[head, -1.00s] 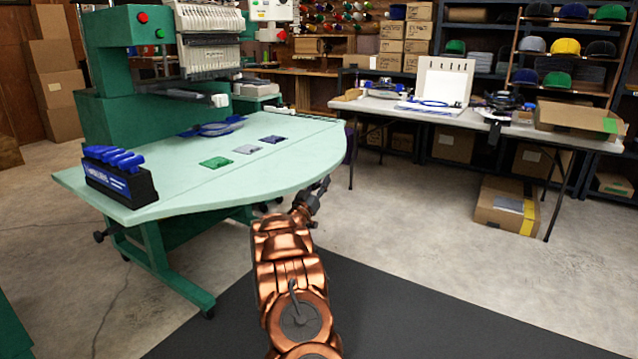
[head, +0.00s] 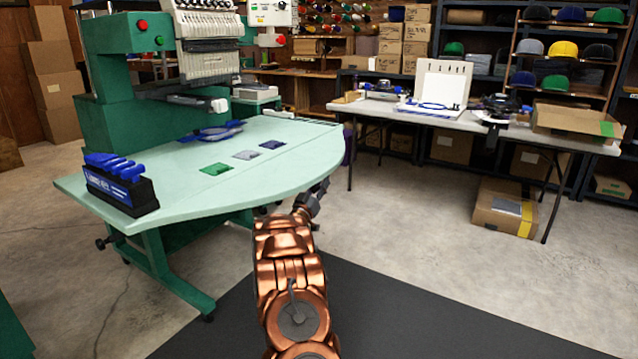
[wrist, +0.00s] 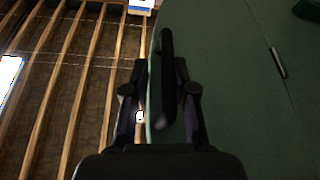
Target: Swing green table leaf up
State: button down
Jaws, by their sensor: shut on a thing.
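The pale green table leaf (head: 295,165) is the rounded right part of the embroidery machine's table and looks about level with the rest of the top (head: 165,185). My gripper (head: 318,190) is at the leaf's rounded edge, and the leaf partly hides its tips. The wrist view looks up at the leaf's dark green underside (wrist: 235,90). There a dark bar-shaped handle (wrist: 166,60) runs between the fingers of my gripper (wrist: 161,85), which is shut on it. A small metal piece (wrist: 278,62) shows on the underside.
A rack of blue-handled tools (head: 120,185) stands at the table's left. Green, grey and blue patches (head: 245,155) and a blue hoop (head: 215,131) lie on top. A white worktable (head: 420,112) is behind right. Open floor (head: 420,230) lies to the right.

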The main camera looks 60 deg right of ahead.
jog(key=shift+w+a+r, duration=0.15)
jog(key=shift+w+a, duration=0.05)
jog(key=shift+w, duration=0.2)
jog(key=c, duration=1.2)
grip_release()
jog(key=v, duration=1.2)
jog(key=shift+s, duration=0.1)
